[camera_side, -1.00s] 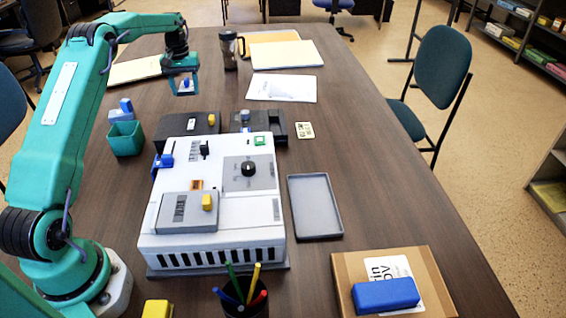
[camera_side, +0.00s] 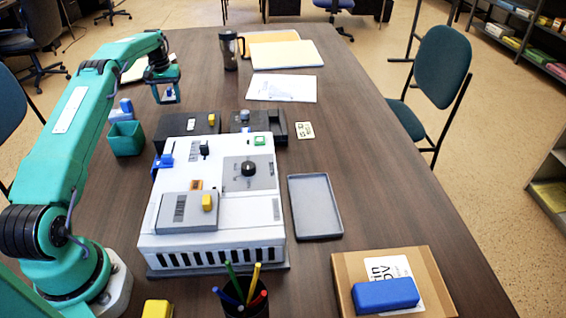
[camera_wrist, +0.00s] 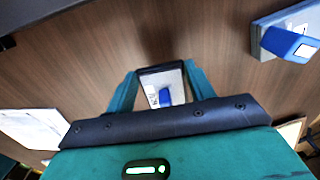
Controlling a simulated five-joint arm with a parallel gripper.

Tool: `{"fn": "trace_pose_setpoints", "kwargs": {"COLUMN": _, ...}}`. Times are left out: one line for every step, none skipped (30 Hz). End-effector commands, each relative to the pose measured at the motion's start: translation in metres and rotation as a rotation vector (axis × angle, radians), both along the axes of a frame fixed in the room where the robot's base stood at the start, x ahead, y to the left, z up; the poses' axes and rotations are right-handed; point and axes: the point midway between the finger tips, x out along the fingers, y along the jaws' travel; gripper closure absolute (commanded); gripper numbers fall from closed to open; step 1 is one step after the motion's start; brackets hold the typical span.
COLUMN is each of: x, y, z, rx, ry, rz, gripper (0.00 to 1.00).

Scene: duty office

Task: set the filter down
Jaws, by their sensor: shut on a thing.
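My gripper (camera_side: 168,94) is over the left part of the table, behind the green bin. In the wrist view its two green fingers (camera_wrist: 161,84) are closed on the filter (camera_wrist: 172,79), a small pale grey block with a blue tab and a dark far edge. In the side view the filter (camera_side: 169,93) shows only as a small pale and blue patch between the fingers. I cannot tell whether its underside touches the table.
A grey block with a blue handle (camera_side: 121,109) stands near the green bin (camera_side: 126,139); it also shows in the wrist view (camera_wrist: 285,38). Black units (camera_side: 262,125) lie behind the white machine (camera_side: 262,205). A mug (camera_side: 228,50) stands farther back. Bare table surrounds my gripper.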

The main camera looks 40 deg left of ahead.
Motion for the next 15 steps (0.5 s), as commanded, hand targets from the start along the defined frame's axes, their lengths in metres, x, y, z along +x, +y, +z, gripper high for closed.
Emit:
{"fn": "trace_pose_setpoints", "kwargs": {"x": 0.000, "y": 0.000, "z": 0.000, "rx": 0.000, "ry": 0.000, "rz": 0.000, "gripper": 0.72}}
{"fn": "trace_pose_setpoints", "kwargs": {"x": 0.000, "y": 0.000, "z": 0.000, "rx": 0.000, "ry": 0.000, "rz": 0.000, "gripper": 0.72}}
{"fn": "trace_pose_setpoints", "kwargs": {"x": 0.000, "y": 0.000, "z": -0.001, "rx": -0.001, "ry": 0.001, "rz": 0.000, "gripper": 0.72}}
{"fn": "trace_pose_setpoints", "kwargs": {"x": 0.000, "y": 0.000, "z": -0.002, "rx": -0.001, "ry": 0.001, "rz": 0.000, "gripper": 0.72}}
{"fn": "trace_pose_setpoints", "kwargs": {"x": 0.000, "y": 0.000, "z": -0.004, "rx": -0.001, "ry": 0.001, "rz": 0.000, "gripper": 0.72}}
{"fn": "trace_pose_setpoints", "kwargs": {"x": 0.000, "y": 0.000, "z": -0.007, "rx": -0.001, "ry": 0.001, "rz": 0.000, "gripper": 0.72}}
{"fn": "trace_pose_setpoints", "kwargs": {"x": 0.000, "y": 0.000, "z": -0.010, "rx": -0.002, "ry": 0.002, "rz": 0.000, "gripper": 0.72}}
{"fn": "trace_pose_setpoints", "kwargs": {"x": 0.000, "y": 0.000, "z": -0.013, "rx": -0.001, "ry": 0.001, "rz": 0.000, "gripper": 0.72}}
{"fn": "trace_pose_setpoints", "kwargs": {"x": 0.000, "y": -0.001, "z": -0.018, "rx": -0.002, "ry": 0.002, "rz": 0.000, "gripper": 0.72}}
{"fn": "trace_pose_setpoints", "kwargs": {"x": -0.001, "y": -0.001, "z": -0.022, "rx": -0.003, "ry": 0.003, "rz": 0.000, "gripper": 0.72}}
{"fn": "trace_pose_setpoints", "kwargs": {"x": -0.001, "y": -0.001, "z": -0.025, "rx": -0.003, "ry": 0.003, "rz": 0.000, "gripper": 0.72}}
{"fn": "trace_pose_setpoints", "kwargs": {"x": 0.000, "y": -0.001, "z": -0.030, "rx": -0.002, "ry": 0.002, "rz": 0.000, "gripper": 0.72}}
{"fn": "trace_pose_setpoints", "kwargs": {"x": 0.000, "y": -0.001, "z": -0.033, "rx": -0.001, "ry": 0.001, "rz": 0.000, "gripper": 0.72}}
{"fn": "trace_pose_setpoints", "kwargs": {"x": 0.000, "y": -0.001, "z": -0.035, "rx": -0.001, "ry": 0.001, "rz": 0.000, "gripper": 0.72}}
{"fn": "trace_pose_setpoints", "kwargs": {"x": 0.000, "y": -0.001, "z": -0.037, "rx": -0.001, "ry": 0.001, "rz": 0.000, "gripper": 0.72}}
